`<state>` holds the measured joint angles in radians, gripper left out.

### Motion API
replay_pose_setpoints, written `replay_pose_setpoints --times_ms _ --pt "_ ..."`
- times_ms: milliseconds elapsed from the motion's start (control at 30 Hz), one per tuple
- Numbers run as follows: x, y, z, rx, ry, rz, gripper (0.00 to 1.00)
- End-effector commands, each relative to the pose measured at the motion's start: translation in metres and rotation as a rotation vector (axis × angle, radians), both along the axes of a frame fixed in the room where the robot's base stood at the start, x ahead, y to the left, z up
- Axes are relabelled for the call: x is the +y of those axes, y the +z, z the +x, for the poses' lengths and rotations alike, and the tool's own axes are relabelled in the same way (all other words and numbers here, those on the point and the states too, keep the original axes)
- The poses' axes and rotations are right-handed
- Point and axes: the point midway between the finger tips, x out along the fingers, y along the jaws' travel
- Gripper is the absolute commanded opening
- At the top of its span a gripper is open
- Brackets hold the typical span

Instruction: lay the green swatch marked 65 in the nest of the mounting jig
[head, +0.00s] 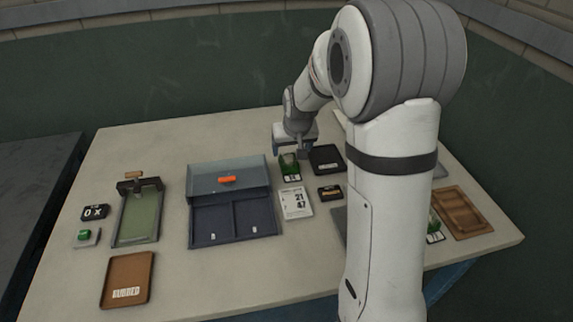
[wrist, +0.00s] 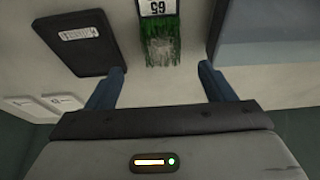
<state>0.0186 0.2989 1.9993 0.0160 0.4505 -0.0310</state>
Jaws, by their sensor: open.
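The green swatch marked 65 lies on the table; in the wrist view its grass (wrist: 160,42) and upside-down 65 label show at the top, ahead of my fingertips. In the head view the swatch (head: 289,170) lies just below my gripper (head: 291,150). My gripper (wrist: 162,72) is open and empty, its fingers on either side of the swatch's line, apart from it. A fixture with a flat green bed (head: 139,218) and a dark clamp bar with a wooden handle stands at the left; it looks like the mounting jig. Its bed looks empty.
A blue two-compartment case (head: 232,220) stands between fixture and swatch. A black pad (head: 326,159) lies right of the swatch, a number card (head: 297,203) in front. A brown tray (head: 127,282) is front left; a wooden tray (head: 460,212) is at right. My arm hides part of the table.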

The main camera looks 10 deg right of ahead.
Motion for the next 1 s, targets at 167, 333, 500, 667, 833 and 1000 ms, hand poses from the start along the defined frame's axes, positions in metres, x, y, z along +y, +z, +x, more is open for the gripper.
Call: replay_pose_setpoints --times_ms 167,333,500,667,833,1000 --pt "0.001 -0.019 0.006 0.003 0.000 0.000 0.75" --pt "0.003 -0.043 0.013 0.005 0.000 0.000 0.75" --pt "0.003 -0.059 0.020 0.001 0.000 0.000 0.75" --pt "0.003 -0.061 0.021 -0.001 0.000 0.000 0.75" --pt "0.003 -0.061 0.021 0.000 0.000 0.000 0.71" --pt "0.003 -0.061 0.021 0.000 0.000 0.000 0.57"
